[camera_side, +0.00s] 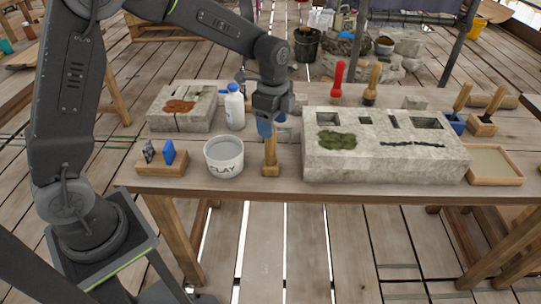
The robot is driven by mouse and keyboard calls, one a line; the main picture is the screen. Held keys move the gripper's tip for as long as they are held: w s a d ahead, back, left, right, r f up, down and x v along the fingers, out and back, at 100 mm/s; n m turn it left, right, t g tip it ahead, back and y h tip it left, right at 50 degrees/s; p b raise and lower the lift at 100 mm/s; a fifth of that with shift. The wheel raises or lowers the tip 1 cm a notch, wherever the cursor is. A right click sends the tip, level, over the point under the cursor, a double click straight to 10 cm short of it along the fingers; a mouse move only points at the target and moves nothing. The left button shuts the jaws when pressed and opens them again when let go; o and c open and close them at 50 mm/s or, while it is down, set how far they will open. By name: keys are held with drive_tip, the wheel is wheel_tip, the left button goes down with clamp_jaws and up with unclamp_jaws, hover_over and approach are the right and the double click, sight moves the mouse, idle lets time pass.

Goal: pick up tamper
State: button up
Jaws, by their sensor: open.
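The tool that looks like the tamper (270,157) has an upright wooden handle and a small block foot. It stands near the table's front edge, between the bucket and the large stone block. My gripper (266,130) points down at the top of its handle, with blue fingers. It is open. The fingers overlap the handle top in this view, and I cannot tell whether they are around it or in front of it.
A white bucket (224,158) stands close on the left, with a blue-capped bottle (235,108) behind it. A large stone block (385,163) with recesses stands close on the right. A wooden holder (162,164) with small pieces, a smaller slab (183,120) and a shallow tray (494,163) are farther out.

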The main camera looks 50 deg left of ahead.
sight(270, 151)
drive_tip(key=shift+s+a+f, duration=0.1)
drive_tip(key=shift+f, duration=1.3)
drive_tip(key=shift+a+f, duration=0.1)
drive_tip(key=shift+f, duration=1.25)
drive_tip(key=shift+c, duration=0.2)
drive_tip(key=c, duration=1)
